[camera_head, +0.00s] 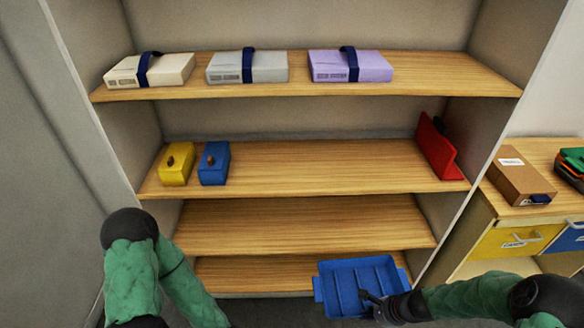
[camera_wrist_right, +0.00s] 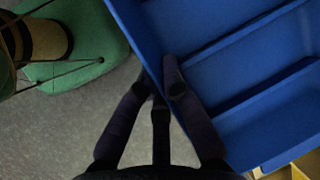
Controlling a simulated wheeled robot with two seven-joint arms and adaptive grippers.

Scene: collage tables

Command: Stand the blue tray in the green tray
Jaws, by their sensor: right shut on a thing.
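The blue tray (camera_head: 348,282), divided into compartments, is in front of the lower shelves in the head view. In the right wrist view the fingers (camera_wrist_right: 163,82) pinch the edge of the blue tray (camera_wrist_right: 235,95), which fills the right side over grey floor. I cannot make out a green tray for certain. A green item (camera_head: 573,154) at the right edge is cut off by the frame. My left gripper is out of view; only green-sleeved arm links show at left.
The shelf unit (camera_head: 300,180) holds three banded boxes on top. Below stand a yellow block (camera_head: 177,167), a blue block (camera_head: 213,166) and a leaning red panel (camera_head: 436,148). The lower shelves look empty. A brown box (camera_head: 520,178) lies on the cabinet at right.

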